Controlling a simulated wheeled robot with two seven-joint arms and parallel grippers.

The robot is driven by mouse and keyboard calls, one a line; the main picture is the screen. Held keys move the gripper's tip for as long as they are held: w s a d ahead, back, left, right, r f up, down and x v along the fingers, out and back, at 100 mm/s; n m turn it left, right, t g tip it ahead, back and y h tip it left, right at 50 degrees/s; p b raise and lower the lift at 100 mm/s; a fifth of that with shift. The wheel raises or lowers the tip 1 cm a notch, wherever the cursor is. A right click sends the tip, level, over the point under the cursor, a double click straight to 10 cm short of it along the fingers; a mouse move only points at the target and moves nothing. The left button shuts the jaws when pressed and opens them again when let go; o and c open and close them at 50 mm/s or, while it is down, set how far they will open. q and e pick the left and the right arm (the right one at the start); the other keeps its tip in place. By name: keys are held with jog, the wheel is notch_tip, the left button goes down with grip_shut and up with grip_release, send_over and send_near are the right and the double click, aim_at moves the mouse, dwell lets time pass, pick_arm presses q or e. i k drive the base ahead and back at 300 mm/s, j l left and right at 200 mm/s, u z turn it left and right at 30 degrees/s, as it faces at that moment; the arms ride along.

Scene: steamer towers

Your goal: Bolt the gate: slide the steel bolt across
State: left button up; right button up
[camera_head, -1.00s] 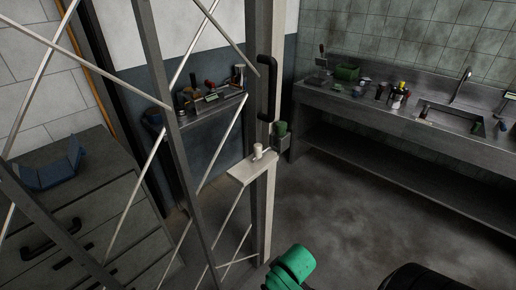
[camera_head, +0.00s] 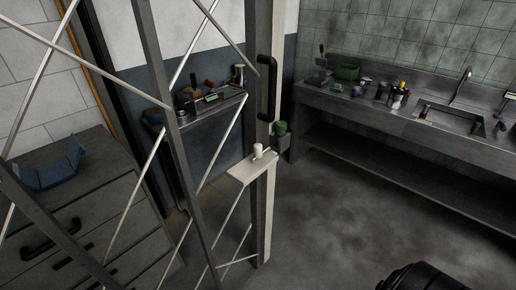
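The gate is a metal frame with crossed thin bars; its upright post (camera_head: 265,215) stands in the middle of the head view. A black pull handle (camera_head: 267,88) is on the post. Below it, a pale plate (camera_head: 247,171) sticks out, with a small pale knob (camera_head: 258,150) upright on it, apparently the bolt's. A dark bracket with a green knob-like top (camera_head: 281,129) is just right of the post. I cannot tell how far the bolt reaches. Neither gripper shows.
A long metal counter with a sink (camera_head: 452,121) and several small items runs along the right wall. A small shelf (camera_head: 212,106) with tools is behind the gate. A blue tray-like object (camera_head: 50,174) lies on drawers at left.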

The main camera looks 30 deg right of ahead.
aim_at(259, 153)
jog(key=l+z, duration=0.2)
jog(key=z, duration=0.15)
jog(key=l+z, duration=0.2)
jog(key=z, duration=0.2)
jog(key=l+z, duration=0.2)
jog(key=z, duration=0.15)
jog(key=i, duration=0.05)
